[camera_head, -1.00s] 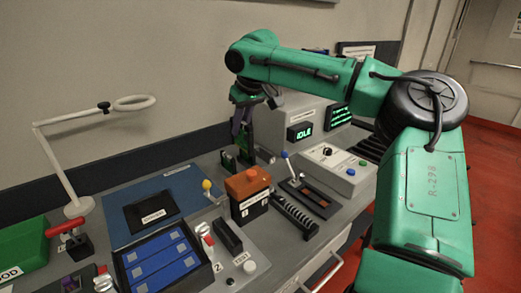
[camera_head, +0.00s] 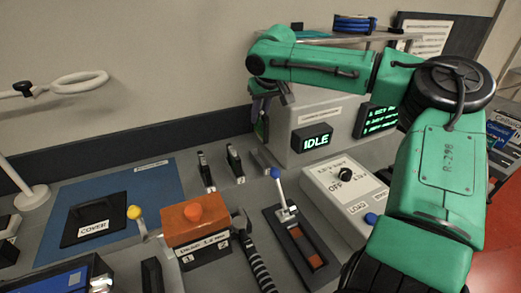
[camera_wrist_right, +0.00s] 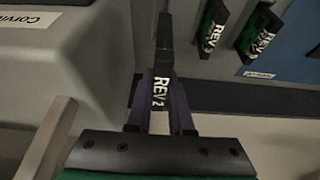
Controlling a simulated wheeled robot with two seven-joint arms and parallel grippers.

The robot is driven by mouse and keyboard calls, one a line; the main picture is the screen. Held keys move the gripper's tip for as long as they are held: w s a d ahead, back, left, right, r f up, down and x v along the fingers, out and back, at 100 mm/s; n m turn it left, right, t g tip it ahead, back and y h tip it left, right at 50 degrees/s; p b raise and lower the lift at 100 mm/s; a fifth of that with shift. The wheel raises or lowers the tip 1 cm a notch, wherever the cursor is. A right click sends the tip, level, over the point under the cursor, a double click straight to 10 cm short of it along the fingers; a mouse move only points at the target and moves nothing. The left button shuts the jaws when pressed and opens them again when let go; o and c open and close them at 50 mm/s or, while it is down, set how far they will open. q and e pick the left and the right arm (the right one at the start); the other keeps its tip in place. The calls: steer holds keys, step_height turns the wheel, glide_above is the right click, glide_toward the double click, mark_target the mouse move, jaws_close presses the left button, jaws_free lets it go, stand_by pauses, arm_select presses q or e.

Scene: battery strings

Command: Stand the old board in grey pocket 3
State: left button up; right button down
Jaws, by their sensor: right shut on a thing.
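My right gripper (camera_head: 262,98) is up in front of the wall, left of the IDLE console. In the right wrist view, its purple fingers (camera_wrist_right: 160,112) are shut on a dark board (camera_wrist_right: 163,50) marked REV 2. The held board also shows in the head view as a dark green edge (camera_head: 262,128) below the fingers. Two slim holders (camera_head: 206,172) and (camera_head: 235,162) stand on the bench below and left of it. Two green REV boards (camera_wrist_right: 213,28) and (camera_wrist_right: 259,32) show in the wrist view. I cannot read which pocket is number 3. My left gripper is out of view.
The grey console (camera_head: 318,118) with the IDLE screen (camera_head: 312,139) stands close right of the gripper. An orange-topped box (camera_head: 195,220), a blue-knobbed lever (camera_head: 283,195) and a switch box (camera_head: 343,190) stand in front. A blue mat (camera_head: 150,190) lies left.

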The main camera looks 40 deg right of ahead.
mark_target(268, 122)
steer(key=f, duration=1.1)
steer(key=shift+d+f, duration=0.15)
steer(key=shift+d, duration=0.15)
steer(key=shift+f, duration=0.1)
steer(key=c, duration=0.8)
jaws_free()
steer(key=shift+r, duration=0.4)
steer(key=v, duration=1.1)
steer(key=shift+s+a+r, duration=0.1)
steer(key=shift+s+r, duration=0.05)
steer(key=shift+r, duration=0.15)
